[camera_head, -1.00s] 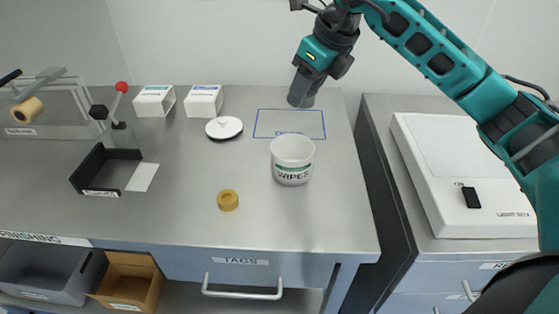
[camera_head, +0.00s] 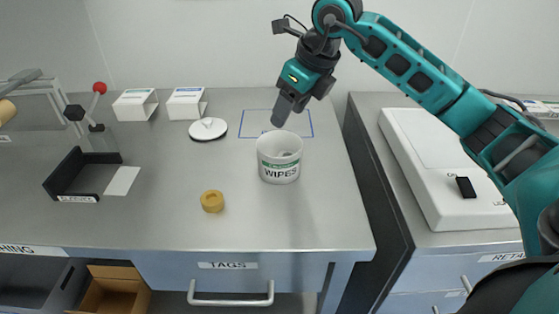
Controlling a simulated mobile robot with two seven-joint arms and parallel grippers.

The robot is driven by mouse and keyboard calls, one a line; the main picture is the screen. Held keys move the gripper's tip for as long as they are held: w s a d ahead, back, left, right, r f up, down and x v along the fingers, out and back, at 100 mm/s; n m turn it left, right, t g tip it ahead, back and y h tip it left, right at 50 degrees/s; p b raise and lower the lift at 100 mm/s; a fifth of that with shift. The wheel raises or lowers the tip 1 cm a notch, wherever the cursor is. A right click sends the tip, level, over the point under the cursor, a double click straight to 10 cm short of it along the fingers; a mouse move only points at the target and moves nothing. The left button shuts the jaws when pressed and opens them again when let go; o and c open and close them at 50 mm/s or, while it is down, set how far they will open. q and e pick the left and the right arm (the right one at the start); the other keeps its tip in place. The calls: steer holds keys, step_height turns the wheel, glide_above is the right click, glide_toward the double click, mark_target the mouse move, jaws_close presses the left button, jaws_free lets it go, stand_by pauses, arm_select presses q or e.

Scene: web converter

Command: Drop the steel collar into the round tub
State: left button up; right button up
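The round tub (camera_head: 279,171) is white with a green band and the word WIPES, and stands upright and open on the steel bench. Its lid (camera_head: 208,129) lies apart on the bench, behind it to the left. My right gripper (camera_head: 283,112) points down just above and behind the tub's rim. Its fingers show as one dark block, so I cannot tell whether they are open or shut. No steel collar shows clearly elsewhere. My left gripper is out of view.
A brass-coloured ring (camera_head: 212,201) lies in front of the tub to the left. A blue-outlined rectangle (camera_head: 247,123) is marked behind it. Two white boxes (camera_head: 135,106) (camera_head: 186,104), a black tray (camera_head: 66,176) and a red-knobbed lever (camera_head: 99,88) stand further left. A light box (camera_head: 430,150) is at right.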

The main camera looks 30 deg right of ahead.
steer(key=shift+o, duration=1.4)
steer(key=v, duration=1.3)
steer(key=shift+p, duration=0.45)
steer(key=shift+a+f, duration=0.1)
